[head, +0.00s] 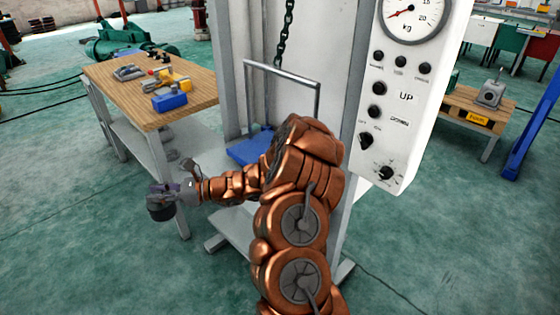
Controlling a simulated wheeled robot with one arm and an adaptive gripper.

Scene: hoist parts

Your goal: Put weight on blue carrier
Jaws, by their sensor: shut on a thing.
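The blue carrier (249,149) is a flat blue platform under a grey metal frame that hangs from a dark chain. My arm covers its right part. My gripper (167,190) is to the left of the carrier and lower in the picture, apart from it. It is shut on a dark, round weight (161,211), which it holds in the air in front of the wooden table. The fingers are small in this view, and their exact contact on the weight is hard to make out.
A wooden table (125,93) with tools and a blue box (170,101) stands behind my gripper. Grey hoist posts flank the carrier. A white control panel (405,130) with a dial is on the right. Open green floor (70,240) lies at the lower left.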

